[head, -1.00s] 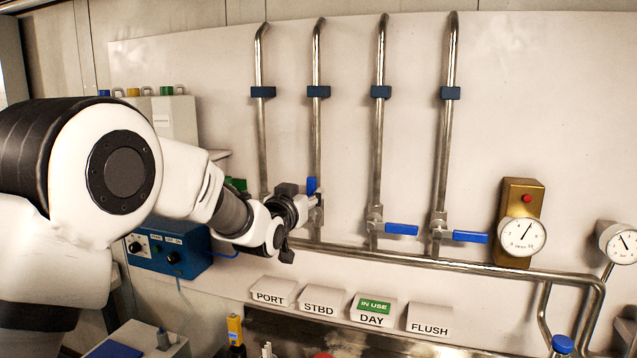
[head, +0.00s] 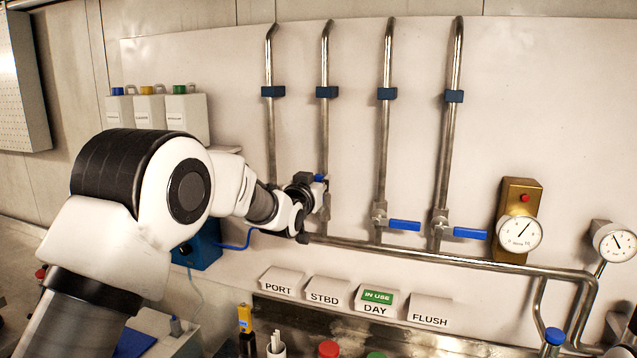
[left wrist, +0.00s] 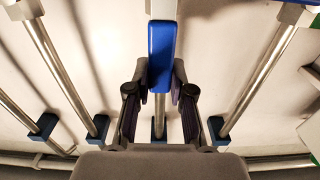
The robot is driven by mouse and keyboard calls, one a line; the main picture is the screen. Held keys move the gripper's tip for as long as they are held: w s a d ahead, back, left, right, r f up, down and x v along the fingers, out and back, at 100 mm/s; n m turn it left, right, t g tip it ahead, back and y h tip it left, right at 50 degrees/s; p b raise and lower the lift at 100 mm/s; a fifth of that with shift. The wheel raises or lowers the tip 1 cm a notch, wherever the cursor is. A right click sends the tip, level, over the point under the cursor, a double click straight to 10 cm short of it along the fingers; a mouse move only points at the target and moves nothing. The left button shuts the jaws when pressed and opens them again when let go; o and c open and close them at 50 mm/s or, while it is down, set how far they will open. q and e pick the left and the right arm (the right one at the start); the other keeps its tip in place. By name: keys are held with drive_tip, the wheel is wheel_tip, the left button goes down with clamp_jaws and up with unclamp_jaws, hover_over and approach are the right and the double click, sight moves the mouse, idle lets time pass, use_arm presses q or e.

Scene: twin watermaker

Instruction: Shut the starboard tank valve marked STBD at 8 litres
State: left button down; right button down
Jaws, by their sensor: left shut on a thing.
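The STBD valve's blue handle (head: 319,178) is on the second pipe from the left, mostly hidden behind my left gripper (head: 318,190). In the left wrist view the blue handle (left wrist: 161,55) lies between the two fingers of my left gripper (left wrist: 160,90), which is shut on it. The STBD label (head: 324,291) is on the wall below. The brass-backed gauge (head: 520,233) has its needle up and to the right; its reading is too small to tell.
The DAY handle (head: 404,225) and FLUSH handle (head: 470,233) point right. My arm hides the PORT valve. A second gauge (head: 614,241) is at far right. A pump box (head: 198,247) and capped containers (head: 187,115) are left.

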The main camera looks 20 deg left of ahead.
use_arm(q)
drive_tip(key=d+f+m+b, duration=0.2)
drive_tip(key=d+m+b, duration=0.4)
drive_tip(key=m, duration=0.3)
drive_tip(key=shift+f+m+b, duration=0.3)
drive_tip(key=shift+m+b, duration=0.1)
drive_tip(key=shift+b, duration=0.4)
drive_tip(key=c, duration=1)
unclamp_jaws()
drive_tip(key=s, duration=1.1)
drive_tip(key=shift+a+f, duration=0.4)
